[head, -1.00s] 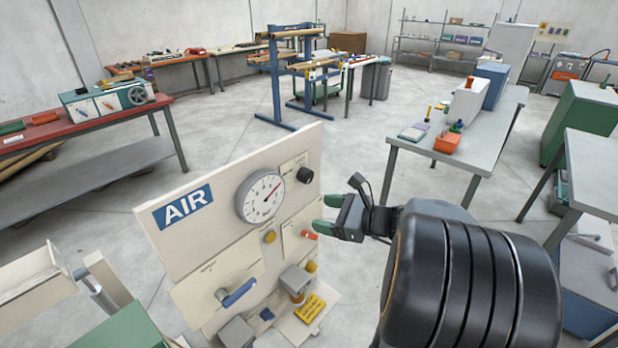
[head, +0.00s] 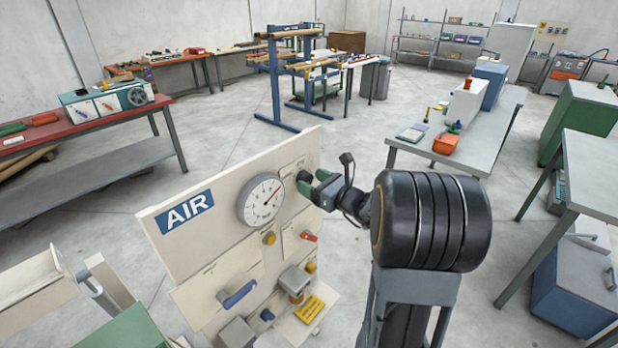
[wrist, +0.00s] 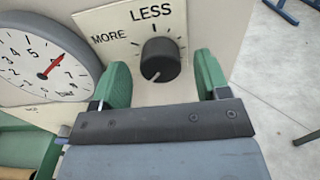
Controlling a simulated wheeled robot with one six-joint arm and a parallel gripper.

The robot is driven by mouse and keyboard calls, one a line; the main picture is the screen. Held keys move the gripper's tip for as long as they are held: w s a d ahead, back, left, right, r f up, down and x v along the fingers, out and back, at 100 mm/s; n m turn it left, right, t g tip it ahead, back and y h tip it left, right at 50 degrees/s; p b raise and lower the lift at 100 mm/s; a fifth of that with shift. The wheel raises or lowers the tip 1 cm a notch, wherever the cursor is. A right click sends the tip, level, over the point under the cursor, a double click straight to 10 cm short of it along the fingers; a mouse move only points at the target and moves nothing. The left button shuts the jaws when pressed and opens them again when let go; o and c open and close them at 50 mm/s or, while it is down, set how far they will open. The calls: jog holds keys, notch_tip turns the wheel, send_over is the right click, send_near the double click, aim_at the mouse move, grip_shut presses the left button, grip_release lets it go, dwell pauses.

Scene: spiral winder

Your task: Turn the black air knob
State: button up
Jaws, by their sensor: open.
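The black air knob (wrist: 158,60) sits on a cream label plate marked MORE and LESS in the wrist view. Its white pointer line aims to the lower left. My gripper (wrist: 163,72) is open, with one green finger on each side of the knob and visible gaps to it. I cannot tell how deep the fingers reach along the knob. In the head view my gripper (head: 314,182) is at the upper right of the AIR panel (head: 170,247), and its fingers partly hide the knob.
A pressure gauge (head: 260,200) is just left of the knob; it also shows in the wrist view (wrist: 38,65). Below are yellow (head: 269,238) and red (head: 309,236) controls and a blue-handled valve (head: 238,294).

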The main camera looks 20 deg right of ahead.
jog(key=shift+x, duration=0.95)
jog(key=shift+c, duration=0.2)
jog(key=c, duration=0.9)
